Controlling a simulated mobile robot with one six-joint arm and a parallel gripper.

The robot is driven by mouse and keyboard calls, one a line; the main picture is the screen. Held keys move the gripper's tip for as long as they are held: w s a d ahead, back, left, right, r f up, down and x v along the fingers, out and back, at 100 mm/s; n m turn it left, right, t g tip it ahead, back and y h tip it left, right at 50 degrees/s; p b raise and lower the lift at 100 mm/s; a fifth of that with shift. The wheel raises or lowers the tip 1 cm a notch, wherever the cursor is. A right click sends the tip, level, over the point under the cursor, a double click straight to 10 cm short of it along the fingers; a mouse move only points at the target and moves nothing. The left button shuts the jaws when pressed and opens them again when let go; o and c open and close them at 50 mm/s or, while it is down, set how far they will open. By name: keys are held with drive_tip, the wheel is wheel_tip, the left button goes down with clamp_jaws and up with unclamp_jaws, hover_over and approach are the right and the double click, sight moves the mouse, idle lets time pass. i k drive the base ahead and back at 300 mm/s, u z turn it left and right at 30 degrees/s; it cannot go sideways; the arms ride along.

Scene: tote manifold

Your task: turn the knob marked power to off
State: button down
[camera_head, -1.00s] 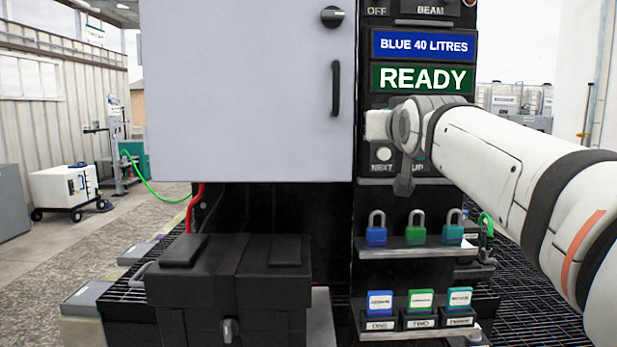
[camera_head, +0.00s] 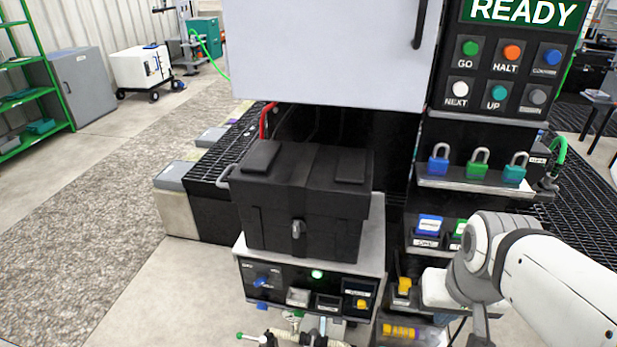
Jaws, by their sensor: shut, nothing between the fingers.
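A low control panel (camera_head: 325,298) sits under the black case, with a blue knob (camera_head: 262,283) at its left and a yellow knob (camera_head: 361,303) at its right. The small labels are too blurred to read, so I cannot tell which knob is marked power. A lit green lamp (camera_head: 317,274) is at the panel's top. My gripper (camera_head: 479,332) is a dark end part hanging below the grey wrist, right of the panel and apart from it. It is shut and empty; its fingertips are not clearly seen and run toward the bottom edge.
The black case (camera_head: 300,205) stands above the panel. A yellow switch (camera_head: 404,286) is close left of my wrist. Padlocks (camera_head: 477,164) and a button panel (camera_head: 500,75) are above. Hoses and valves (camera_head: 310,335) lie below the panel. Open floor (camera_head: 180,290) is at the left.

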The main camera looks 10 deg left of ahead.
sight(261, 279)
drive_tip(key=u, duration=0.7)
drive_tip(key=k, duration=0.6)
drive_tip(key=u, duration=0.4)
drive_tip(key=i, duration=0.5)
drive_tip(key=u, duration=0.05)
